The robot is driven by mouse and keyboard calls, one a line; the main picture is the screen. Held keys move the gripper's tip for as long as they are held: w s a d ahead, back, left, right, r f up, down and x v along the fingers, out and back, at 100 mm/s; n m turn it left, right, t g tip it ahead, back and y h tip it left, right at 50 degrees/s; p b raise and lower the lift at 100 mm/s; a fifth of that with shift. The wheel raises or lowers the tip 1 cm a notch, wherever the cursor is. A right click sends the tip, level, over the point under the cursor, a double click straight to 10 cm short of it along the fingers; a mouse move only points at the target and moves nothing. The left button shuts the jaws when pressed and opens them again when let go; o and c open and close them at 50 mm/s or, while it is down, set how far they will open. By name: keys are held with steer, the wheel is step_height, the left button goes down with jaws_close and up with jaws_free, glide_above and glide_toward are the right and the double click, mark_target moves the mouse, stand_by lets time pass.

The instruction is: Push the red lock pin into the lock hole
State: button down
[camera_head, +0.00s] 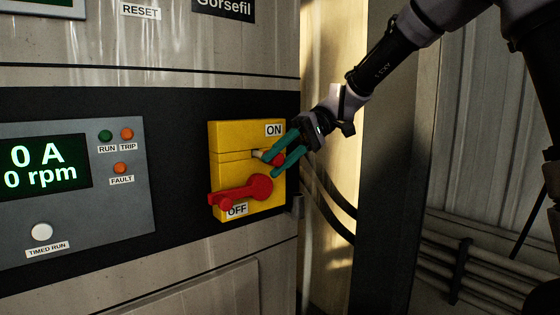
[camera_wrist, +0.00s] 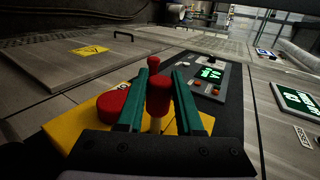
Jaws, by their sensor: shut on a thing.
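A yellow switch box (camera_head: 230,140) with ON and OFF labels is on the panel, and it also shows in the wrist view (camera_wrist: 66,128). Its red rotary handle (camera_head: 259,188) points left, beside the OFF label. The red lock pin (camera_wrist: 159,96) has a red head and a pale shaft. My gripper (camera_head: 273,160) is at the box's upper right, its teal fingers shut on the red head, one finger on each side. The pale shaft reaches toward the box face below ON. The lock hole is not clearly visible, and I cannot tell how deep the shaft sits.
A grey control panel (camera_head: 130,205) with a green-lit display (camera_head: 45,163) and several round lamps and buttons is left of the box. Cables and a metal post (camera_head: 385,190) stand to the right. The handle lies close below my fingers.

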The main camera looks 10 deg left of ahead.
steer(key=shift+w+a, duration=0.2)
steer(key=shift+a, duration=0.05)
steer(key=shift+c, duration=2.4)
jaws_free()
steer(key=v, duration=1)
steer(key=shift+w+d+r, duration=0.2)
steer(key=shift+w+d, duration=0.05)
steer(key=s+d+m+t+h, duration=0.2)
steer(key=s+d+m+t, duration=0.1)
steer(key=d, duration=0.7)
steer(key=s+d+f+m+t+h, duration=0.1)
steer(key=s+d+m+t+h, duration=0.1)
steer(key=d+m+t, duration=0.4)
steer(key=s+d+f+m+t+h, duration=0.1)
steer(key=s+d+m+t, duration=0.3)
steer(key=d, duration=1.1)
steer(key=m+t, duration=0.1)
steer(key=t, duration=0.2)
steer(key=shift+d+h, duration=0.2)
steer(key=shift+h, duration=0.2)
